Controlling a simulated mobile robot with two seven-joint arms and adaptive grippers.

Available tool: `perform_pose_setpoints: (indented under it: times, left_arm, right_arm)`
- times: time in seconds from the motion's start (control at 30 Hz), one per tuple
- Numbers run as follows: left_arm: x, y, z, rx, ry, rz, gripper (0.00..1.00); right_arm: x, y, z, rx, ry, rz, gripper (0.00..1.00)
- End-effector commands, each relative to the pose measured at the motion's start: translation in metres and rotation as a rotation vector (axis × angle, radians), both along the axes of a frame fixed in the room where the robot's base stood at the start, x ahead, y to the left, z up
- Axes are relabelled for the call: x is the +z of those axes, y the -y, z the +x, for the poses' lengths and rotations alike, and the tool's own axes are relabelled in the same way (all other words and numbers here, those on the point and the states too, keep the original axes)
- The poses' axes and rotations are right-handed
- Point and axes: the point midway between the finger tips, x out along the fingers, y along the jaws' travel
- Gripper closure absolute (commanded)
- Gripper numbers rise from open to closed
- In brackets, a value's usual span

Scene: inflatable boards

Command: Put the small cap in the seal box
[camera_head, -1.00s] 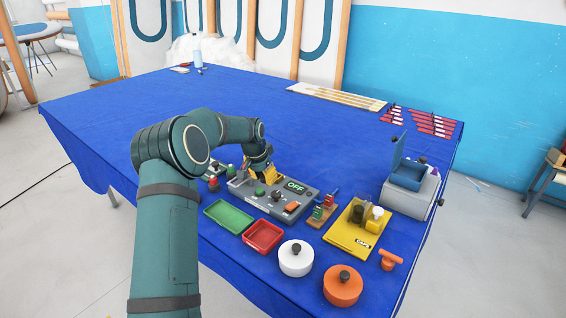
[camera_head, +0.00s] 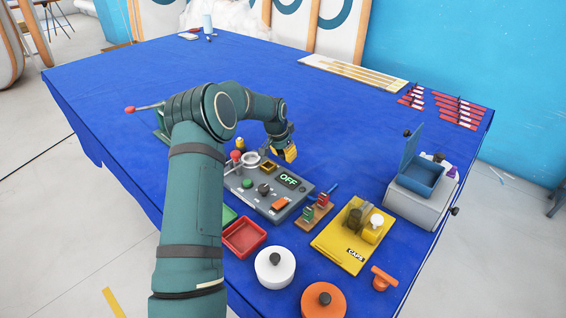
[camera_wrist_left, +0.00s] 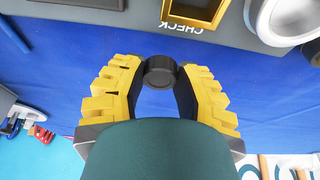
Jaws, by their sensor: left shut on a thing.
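My left gripper (camera_head: 288,153) is above the back edge of the grey control panel (camera_head: 252,199). In the left wrist view its yellow fingers (camera_wrist_left: 159,80) are shut on a small round black cap (camera_wrist_left: 159,72). The fingers hide the cap in the head view. A grey box with an open blue lid and blue compartment (camera_head: 421,180), seemingly the seal box, stands at the right of the table, well apart from the gripper. My right gripper is not in view.
A red tray (camera_head: 243,238), a white lidded pot (camera_head: 275,267) and an orange pot (camera_head: 323,301) stand at the front. The table (camera_head: 350,130) is clear between panel and blue-lidded box, toward the back.

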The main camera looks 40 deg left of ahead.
Motion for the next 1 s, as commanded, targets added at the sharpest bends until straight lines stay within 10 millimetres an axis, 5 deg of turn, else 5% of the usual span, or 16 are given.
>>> perform_pose_setpoints:
  times: [0.4, 0.8, 0.83, 0.9, 1.0]
  left_arm:
    - [-0.042, 0.001, 0.0, -0.001, 0.0, 0.0, 0.81]
    - [-0.047, 0.0, 0.0, -0.001, 0.002, 0.001, 0.81]
    - [-0.047, 0.0, 0.001, -0.001, 0.002, 0.001, 0.59]
    - [-0.046, 0.0, 0.0, -0.001, 0.002, 0.001, 0.4]
    - [-0.046, 0.0, 0.001, -0.001, 0.002, 0.001, 0.4]
  right_arm:
    - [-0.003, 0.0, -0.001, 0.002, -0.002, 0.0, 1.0]
    - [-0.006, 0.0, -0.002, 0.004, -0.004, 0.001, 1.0]
    - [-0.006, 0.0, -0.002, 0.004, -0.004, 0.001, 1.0]
    - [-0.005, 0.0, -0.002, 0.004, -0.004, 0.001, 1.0]
    - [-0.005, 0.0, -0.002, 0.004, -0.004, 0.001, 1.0]
